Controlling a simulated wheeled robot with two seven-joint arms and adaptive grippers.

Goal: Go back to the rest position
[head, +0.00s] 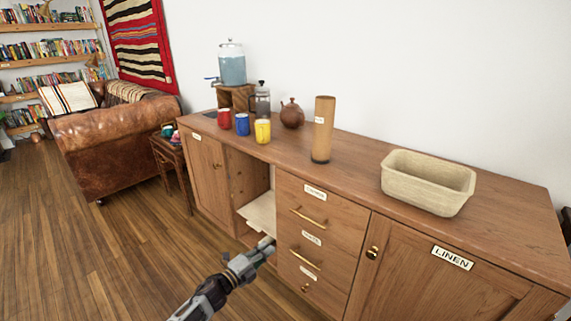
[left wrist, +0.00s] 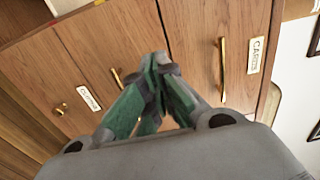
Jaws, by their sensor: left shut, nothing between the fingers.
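My left gripper (head: 266,243) is in front of the wooden sideboard (head: 360,165), by the open compartment and the drawer stack. In the left wrist view the fingers of my left gripper (left wrist: 158,62) meet at the tips, shut and empty, with drawer fronts behind them. The drawers (head: 318,212) have brass handles and small labels and look closed. It cannot be told whether the fingers touch the drawer front. My right gripper is not in view.
On the sideboard top stand a beige bin (head: 428,182), a tall cylinder (head: 322,130), a brown teapot (head: 292,114), a french press (head: 262,102), a water dispenser (head: 231,68) and red, blue and yellow mugs. A leather sofa (head: 115,145) is at left. The floor (head: 90,250) in front is clear.

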